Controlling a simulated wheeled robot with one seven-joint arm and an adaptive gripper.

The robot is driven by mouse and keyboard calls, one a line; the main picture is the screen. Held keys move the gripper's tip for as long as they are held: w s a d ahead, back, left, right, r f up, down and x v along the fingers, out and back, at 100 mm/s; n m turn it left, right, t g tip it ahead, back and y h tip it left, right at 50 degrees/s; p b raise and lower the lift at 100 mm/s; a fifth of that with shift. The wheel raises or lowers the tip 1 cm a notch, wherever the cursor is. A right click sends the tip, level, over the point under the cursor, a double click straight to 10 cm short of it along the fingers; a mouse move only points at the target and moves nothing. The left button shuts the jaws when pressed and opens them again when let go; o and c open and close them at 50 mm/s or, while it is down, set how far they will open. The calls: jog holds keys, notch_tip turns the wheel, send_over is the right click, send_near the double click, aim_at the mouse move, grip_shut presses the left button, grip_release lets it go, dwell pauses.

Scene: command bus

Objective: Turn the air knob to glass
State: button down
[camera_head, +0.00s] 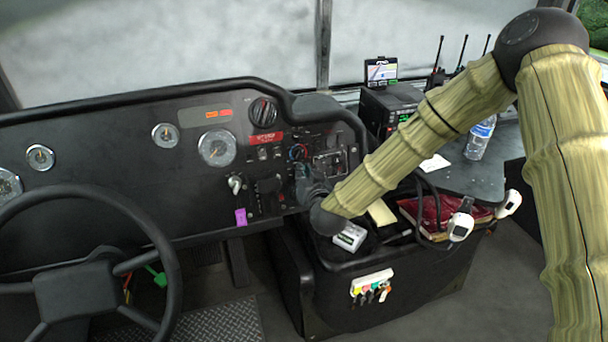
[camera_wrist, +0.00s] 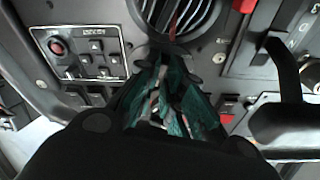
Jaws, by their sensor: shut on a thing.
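My gripper (camera_head: 301,176) reaches the right part of the dashboard (camera_head: 130,135) in the head view, just below a small dial with red and blue marks (camera_head: 297,152). In the wrist view my gripper (camera_wrist: 172,68) has its teal fingers pointing at the panel, below a round finned vent (camera_wrist: 176,18). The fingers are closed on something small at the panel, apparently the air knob. The fingers and wrist hide the knob and its markings, so I cannot read where it points.
A panel with a red button (camera_wrist: 58,46) and arrow keys lies left of the fingers. A black lever (camera_wrist: 284,80) stands close on the right. The steering wheel (camera_head: 165,262) is at the left, and a console with a red book (camera_head: 428,212) and bottle (camera_head: 480,138) at the right.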

jog(key=shift+f, duration=0.1)
jog(key=c, duration=1.8)
grip_release()
jog(key=v, duration=1.2)
